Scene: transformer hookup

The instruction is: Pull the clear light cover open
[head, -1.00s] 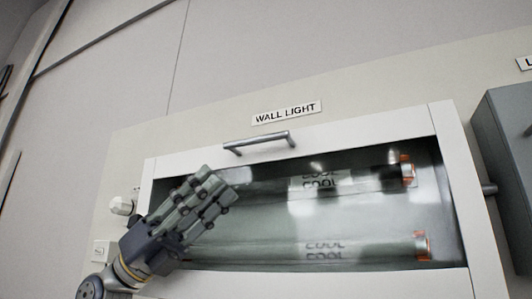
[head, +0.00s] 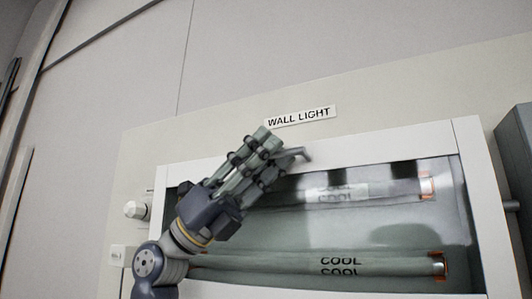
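The clear light cover (head: 400,225) is a glossy see-through panel in a white frame, below a "WALL LIGHT" label (head: 300,116). Two tubes marked "COOL" show through it, an upper one (head: 385,190) and a lower one (head: 290,263). The grey bar handle (head: 301,154) is on the frame's top edge; only its right end shows. My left gripper (head: 268,158) is at the handle, its fingers over the handle's left and middle parts. The fingers hide whether they close around the bar. My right gripper is not in view.
A grey box (head: 515,170) stands at the right edge, joined by a short conduit (head: 512,205). A white knob (head: 136,209) sits on the panel left of the light. The wall above the label is clear.

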